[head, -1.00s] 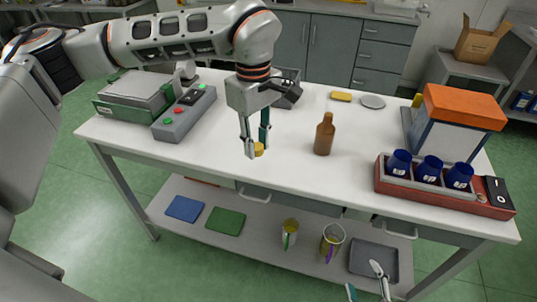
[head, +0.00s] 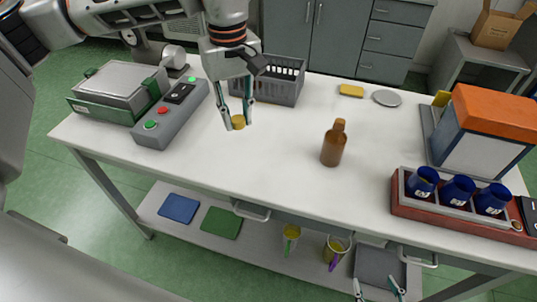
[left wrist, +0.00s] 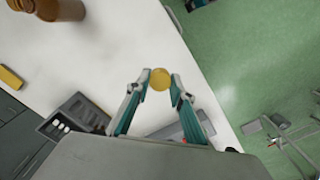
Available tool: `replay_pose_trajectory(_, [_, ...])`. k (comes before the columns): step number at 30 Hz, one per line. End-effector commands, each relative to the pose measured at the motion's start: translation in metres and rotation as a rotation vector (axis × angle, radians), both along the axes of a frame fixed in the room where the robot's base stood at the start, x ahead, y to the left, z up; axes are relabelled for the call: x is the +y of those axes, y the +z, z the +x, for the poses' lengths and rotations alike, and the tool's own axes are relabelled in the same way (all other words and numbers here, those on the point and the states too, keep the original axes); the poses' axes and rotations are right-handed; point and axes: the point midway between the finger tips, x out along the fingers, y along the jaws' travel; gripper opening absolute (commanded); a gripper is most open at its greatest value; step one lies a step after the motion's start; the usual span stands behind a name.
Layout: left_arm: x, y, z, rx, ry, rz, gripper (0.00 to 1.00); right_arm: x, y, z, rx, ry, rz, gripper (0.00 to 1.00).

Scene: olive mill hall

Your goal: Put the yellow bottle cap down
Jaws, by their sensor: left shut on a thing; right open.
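My left gripper (head: 238,124) is shut on the yellow bottle cap (head: 238,122), with one finger on each side of it. The fingers point down over the white table (head: 285,150), in front of the grey basket. I cannot tell the cap's exact height over the table. In the left wrist view the cap (left wrist: 160,79) sits between the fingertips. The brown bottle (head: 333,145) stands upright to the right of the gripper, apart from it. My right gripper (head: 379,291) is open and empty at the bottom edge of the head view, in front of the table.
The grey basket (head: 282,86) stands close behind the left gripper. A control box (head: 172,115) with coloured buttons lies to the left. A red rack (head: 440,210) with blue cups is at the right. The table around the bottle is clear.

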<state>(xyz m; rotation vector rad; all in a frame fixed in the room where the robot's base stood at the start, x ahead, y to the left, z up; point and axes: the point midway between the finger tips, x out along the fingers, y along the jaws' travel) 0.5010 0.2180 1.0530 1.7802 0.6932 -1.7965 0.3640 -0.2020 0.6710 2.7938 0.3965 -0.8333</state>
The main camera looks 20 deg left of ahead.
Motion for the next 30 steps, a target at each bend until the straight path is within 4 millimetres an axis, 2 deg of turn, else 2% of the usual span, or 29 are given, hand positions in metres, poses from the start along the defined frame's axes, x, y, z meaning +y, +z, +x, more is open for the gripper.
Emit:
replay_pose_trajectory(18, [-0.044,0.028,0.028,0.002,1.15,0.01,0.0,0.0,-0.035,-0.006,0.016,0.001,-0.003,0.59])
replay_pose_trajectory(24, [-0.053,0.036,0.033,0.0,1.413,0.011,0.0,0.0,-0.042,-0.008,0.021,0.002,-0.002,0.59])
replay_pose_trajectory(30, [-0.057,0.035,0.035,0.001,1.523,0.013,0.0,0.0,-0.044,-0.008,0.023,0.002,-0.003,0.59])
